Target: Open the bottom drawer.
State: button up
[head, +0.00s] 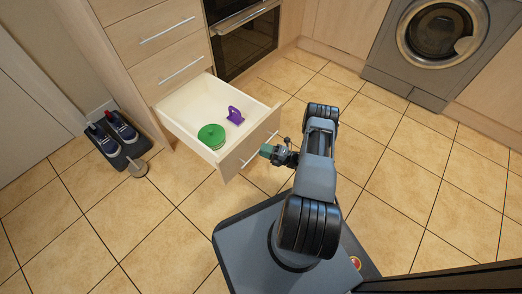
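The bottom drawer (173,129) of the light wood cabinet is pulled well out, with its inside showing. Its front (233,163) faces my arm and has a thin bar handle (245,164). My gripper (266,150) is at the drawer front, over or right beside the middle of the handle. It is small in the picture. I cannot tell whether its fingers are around the handle, touching it or apart from it, nor whether they are open or shut.
In the drawer are a round green object (211,136) and a purple object (235,116). Two closed drawers (165,52) are above. Shoes on a dark mat (119,134) are at left. An oven (243,40) and washing machine (437,38) stand behind. Tiled floor (410,190) at right is clear.

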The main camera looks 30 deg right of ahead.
jog(key=shift+x, duration=0.95)
jog(key=shift+c, duration=0.2)
grip_shut()
